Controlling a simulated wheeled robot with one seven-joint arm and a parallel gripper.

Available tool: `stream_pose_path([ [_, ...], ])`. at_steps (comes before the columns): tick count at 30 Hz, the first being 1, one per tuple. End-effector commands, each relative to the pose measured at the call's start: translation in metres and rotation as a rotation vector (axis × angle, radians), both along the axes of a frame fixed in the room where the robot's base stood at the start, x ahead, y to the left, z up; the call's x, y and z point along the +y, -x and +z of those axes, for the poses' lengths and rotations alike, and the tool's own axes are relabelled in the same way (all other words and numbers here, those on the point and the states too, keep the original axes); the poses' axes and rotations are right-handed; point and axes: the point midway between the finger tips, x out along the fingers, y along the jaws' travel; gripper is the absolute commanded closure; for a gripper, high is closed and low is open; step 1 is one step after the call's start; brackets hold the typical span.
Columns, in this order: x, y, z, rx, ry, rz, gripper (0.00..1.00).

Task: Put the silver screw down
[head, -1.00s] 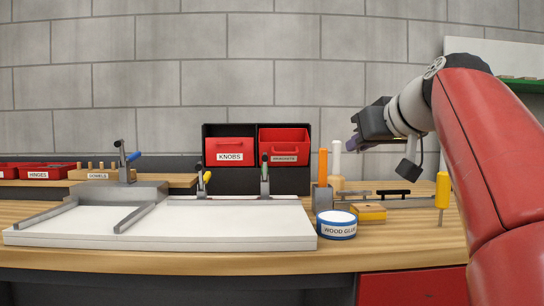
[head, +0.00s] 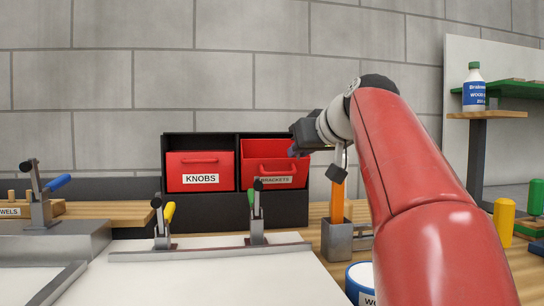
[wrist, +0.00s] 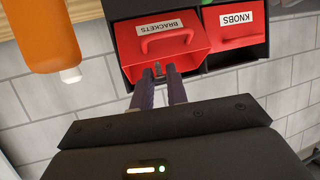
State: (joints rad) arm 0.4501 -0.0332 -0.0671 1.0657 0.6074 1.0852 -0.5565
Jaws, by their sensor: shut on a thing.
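My gripper (head: 296,151) is in front of the upper right of the drawer unit, near the open BRACKETS drawer (head: 275,178). In the wrist view my gripper's two purple-grey fingers (wrist: 159,78) point at this drawer, which appears upside down. The fingers are nearly together on a small grey piece at their tips, the silver screw (wrist: 157,69). Its shape is mostly hidden by the fingers. In the head view the screw is not visible.
The KNOBS drawer (head: 200,168) is shut, left of the BRACKETS drawer. Upright toggle clamps with yellow (head: 169,214) and green handles stand in front. An orange-handled tool (head: 337,202) stands in a grey holder close to my arm. A white board (head: 210,285) covers the front.

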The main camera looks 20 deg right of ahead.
Motion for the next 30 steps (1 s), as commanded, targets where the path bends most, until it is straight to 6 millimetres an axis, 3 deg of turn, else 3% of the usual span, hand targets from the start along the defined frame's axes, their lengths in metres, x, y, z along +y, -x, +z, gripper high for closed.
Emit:
stream_pose_path([
  [3, 0.003, -0.035, 0.002, 0.003, -0.001, 0.004, 1.0],
  [9, 0.005, -0.075, 0.002, 0.001, 0.0, 0.002, 1.0],
  [17, 0.006, -0.094, 0.001, 0.001, 0.001, 0.001, 1.0],
  [23, 0.009, -0.127, 0.003, 0.001, 0.001, 0.003, 1.0],
  [25, 0.009, -0.125, -0.013, 0.002, 0.001, 0.0, 1.0],
  [30, 0.008, -0.125, -0.016, 0.0, 0.001, 0.0, 1.0],
])
